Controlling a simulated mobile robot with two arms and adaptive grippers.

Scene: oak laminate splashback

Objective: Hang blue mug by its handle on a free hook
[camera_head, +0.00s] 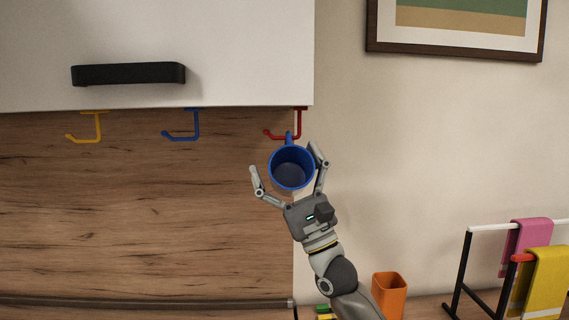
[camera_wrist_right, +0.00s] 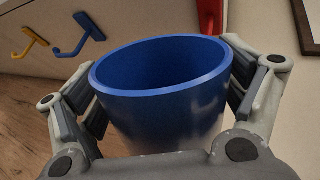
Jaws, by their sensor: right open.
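The blue mug (camera_head: 291,170) is at the red hook (camera_head: 299,122) under the cabinet's right end, its mouth facing the head camera. Its handle (camera_head: 289,139) points up and overlaps the red hook's arm, so it appears to hang there; the exact contact is too small to tell. My right gripper (camera_head: 284,160) is open around the mug, with a clear gap at the left finger and the right finger close to its side. In the wrist view, the mug (camera_wrist_right: 165,100) sits between the spread fingers. The blue hook (camera_head: 190,129) and yellow hook (camera_head: 92,130) are empty. My left gripper is out of view.
The white cabinet (camera_head: 230,60) with a black handle (camera_head: 128,74) is above the hooks. A rail (camera_head: 150,302) runs low along the wood splashback. An orange cup (camera_head: 389,294) and a towel rack (camera_head: 463,270) with pink and yellow towels stand at lower right.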

